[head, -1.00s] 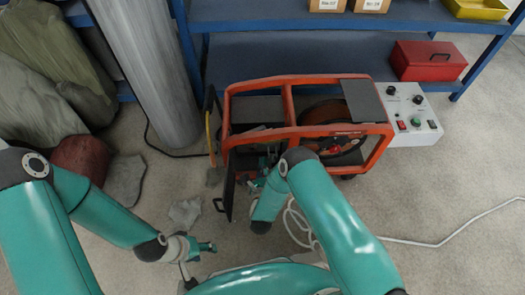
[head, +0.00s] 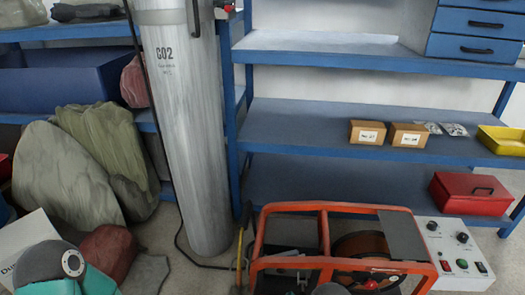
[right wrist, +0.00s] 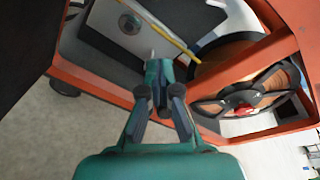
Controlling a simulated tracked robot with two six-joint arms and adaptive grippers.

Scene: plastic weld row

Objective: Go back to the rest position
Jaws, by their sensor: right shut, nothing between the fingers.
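My right gripper (right wrist: 158,75) shows in the right wrist view with its fingers together and nothing between them. It is in front of the open side of an orange-framed machine (right wrist: 95,88). Whether the fingertips touch anything there is unclear. In the head view the same orange-framed machine (head: 322,232) stands at the bottom right, cut off by the lower edge. The right gripper is out of that view. My left gripper is in neither current view; only part of the left arm shows at the bottom left of the head view.
Inside the frame are a wire spool with a red hub (right wrist: 243,108) and a yellow rod (right wrist: 168,32). A grey CO2 cylinder (head: 187,130) stands left of the machine. A white control box (head: 455,250) is at its right. Blue shelves (head: 300,115) stand behind.

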